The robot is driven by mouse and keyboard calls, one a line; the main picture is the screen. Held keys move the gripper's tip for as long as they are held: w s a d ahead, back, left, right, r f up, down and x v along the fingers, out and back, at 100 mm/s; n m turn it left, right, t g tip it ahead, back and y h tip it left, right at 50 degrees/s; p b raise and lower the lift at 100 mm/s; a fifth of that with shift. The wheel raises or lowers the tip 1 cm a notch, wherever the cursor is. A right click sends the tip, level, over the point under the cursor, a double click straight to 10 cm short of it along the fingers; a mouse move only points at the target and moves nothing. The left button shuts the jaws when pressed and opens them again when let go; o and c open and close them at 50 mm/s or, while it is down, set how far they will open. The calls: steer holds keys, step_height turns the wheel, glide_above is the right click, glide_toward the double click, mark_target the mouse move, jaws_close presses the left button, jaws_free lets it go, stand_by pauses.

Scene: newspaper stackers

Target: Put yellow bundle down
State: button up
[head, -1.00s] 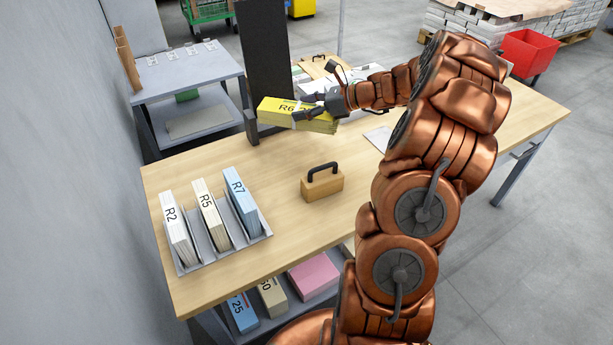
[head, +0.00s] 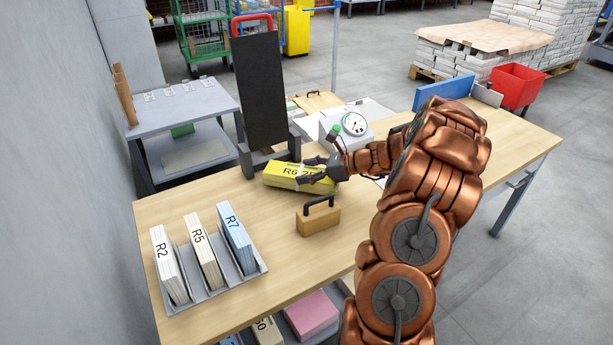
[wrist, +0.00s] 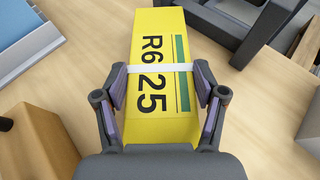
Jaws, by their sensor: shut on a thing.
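The yellow bundle (head: 296,176), marked R6 25 with a white strap, is at the back of the wooden table in the head view. It also fills the middle of the wrist view (wrist: 160,50), where it lies flat side up. My gripper (head: 318,172) is shut on the bundle, with one finger on each long side in the wrist view (wrist: 160,95). The bundle is at or very near the tabletop (head: 250,212); I cannot tell whether it touches.
A wooden block with a black handle (head: 318,219) stands in front of the bundle. A dark upright stand (head: 259,95) is just behind it. A rack (head: 262,264) with bundles R2, R5 and R7 stands at the left front. A dial scale (head: 352,126) is behind my arm.

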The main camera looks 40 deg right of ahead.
steer(key=shift+f, duration=0.55)
steer(key=shift+f, duration=0.15)
steer(key=o, duration=1.8)
steer(key=shift+c, duration=0.2)
steer(key=p+v, duration=0.1)
steer(key=v, duration=1.1)
steer(key=shift+p, duration=0.3)
